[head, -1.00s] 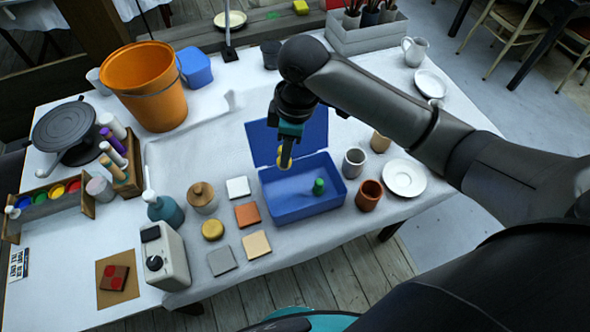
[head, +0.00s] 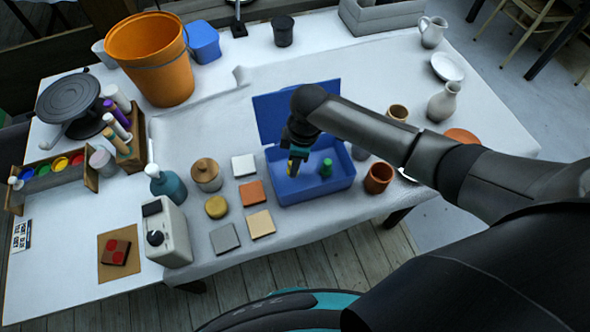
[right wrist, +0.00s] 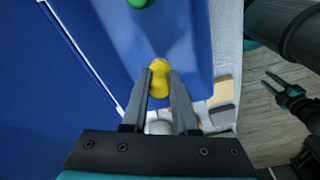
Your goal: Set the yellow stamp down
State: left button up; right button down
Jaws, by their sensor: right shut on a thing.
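My right gripper (head: 292,163) points down over the left part of the open blue box (head: 312,194). It is shut on the yellow stamp (head: 291,169), which sits between the fingertips in the right wrist view (right wrist: 159,78). The stamp is over the box's inside; I cannot tell whether it touches the floor of the box. A green stamp (head: 326,168) stands in the box to the right of the yellow one. My left gripper (right wrist: 275,82) shows only at the right of the right wrist view, with its fingers apart and empty.
The box's raised lid (head: 285,107) stands behind the gripper. A terracotta cup (head: 378,178) is close to the box's right side. Tiles, such as the orange one (head: 251,192), and a lidded jar (head: 206,175) lie to its left.

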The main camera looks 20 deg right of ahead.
jog(key=shift+f+b, duration=0.35)
jog(key=shift+f, duration=1.4)
jog(key=shift+f, duration=0.1)
jog(key=c, duration=0.7)
grip_release()
jog(key=r+p, duration=0.1)
jog(key=r, duration=0.3)
jog(key=d+r+p, duration=0.1)
jog(key=r, duration=0.3)
jog(key=r+p, duration=0.1)
jog(key=r, duration=0.3)
jog(key=shift+s+d+r, duration=0.1)
jog(key=shift+s+d, duration=0.05)
jog(key=shift+s, duration=0.15)
